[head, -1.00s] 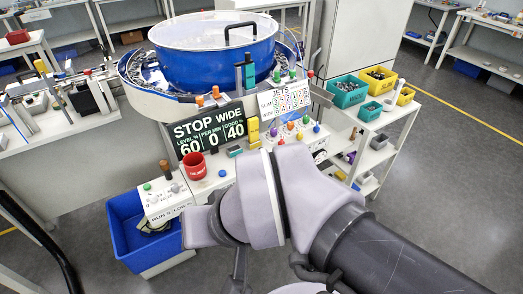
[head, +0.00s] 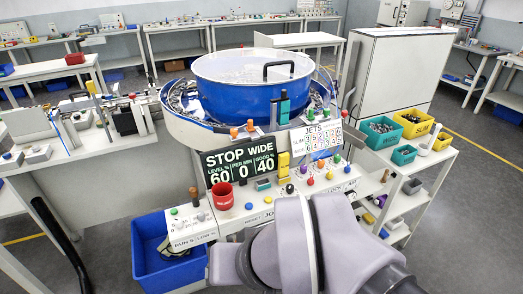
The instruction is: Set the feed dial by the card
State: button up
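Several coloured knobs (head: 311,181) sit on the white panel below the card. A small white control box (head: 190,226) at the left carries a green button and small round controls. I cannot tell which control is the feed dial. My arm covers the panel's lower right part; my gripper is hidden behind it.
A big blue bowl (head: 250,90) with a clear lid stands behind the panel. A red mug (head: 222,196) sits below the display. A blue bin (head: 165,262) stands on the floor at left. Teal and yellow bins (head: 414,124) top a white cart at right.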

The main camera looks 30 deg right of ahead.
aim_at(290, 188)
jog(key=i+z, duration=0.45)
jog(key=i+j+z, duration=0.1)
jog(key=i+z, duration=0.35)
